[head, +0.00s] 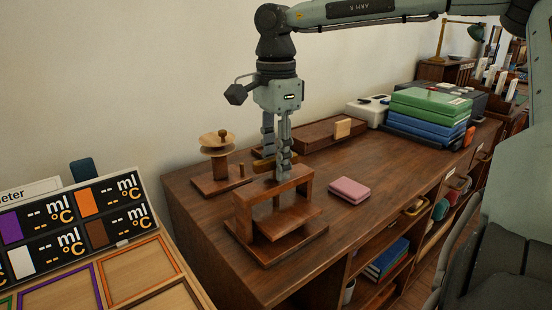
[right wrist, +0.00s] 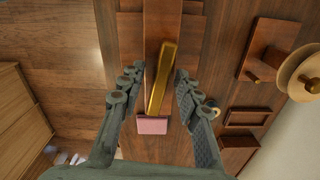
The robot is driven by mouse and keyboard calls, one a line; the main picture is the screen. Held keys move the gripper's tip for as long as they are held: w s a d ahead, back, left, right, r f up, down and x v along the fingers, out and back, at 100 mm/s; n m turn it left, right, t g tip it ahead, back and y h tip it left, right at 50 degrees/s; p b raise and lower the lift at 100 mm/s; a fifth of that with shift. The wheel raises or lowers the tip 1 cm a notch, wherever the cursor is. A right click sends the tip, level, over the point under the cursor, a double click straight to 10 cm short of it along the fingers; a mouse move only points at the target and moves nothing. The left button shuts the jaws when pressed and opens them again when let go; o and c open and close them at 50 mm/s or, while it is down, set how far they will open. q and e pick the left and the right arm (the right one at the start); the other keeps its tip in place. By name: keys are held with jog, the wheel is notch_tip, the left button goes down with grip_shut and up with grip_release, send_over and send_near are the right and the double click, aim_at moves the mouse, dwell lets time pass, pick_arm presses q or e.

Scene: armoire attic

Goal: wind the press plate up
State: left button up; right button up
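The wooden press (head: 281,194) stands near the front left of the brown cabinet top. Its press plate (head: 291,217) shows below the crossbeam, above the base board (head: 285,245); the gap beneath is hard to judge. A brass bar handle (head: 262,164) sits on top, partly hidden by my right gripper (head: 277,176). My right gripper points down over the crossbeam. In the right wrist view the brass bar (right wrist: 162,78) lies between its two fingers, with a gap on both sides. That gripper is open. My left gripper is not in view.
A pink block (head: 349,190) lies right of the press. A wooden stand with a pale disc (head: 217,146) is behind it on the left. Green and blue boxes (head: 430,105) are stacked farther back. A colour-labelled panel (head: 80,225) is at left.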

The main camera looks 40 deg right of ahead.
notch_tip(320, 180, up, 12)
dwell(0.7)
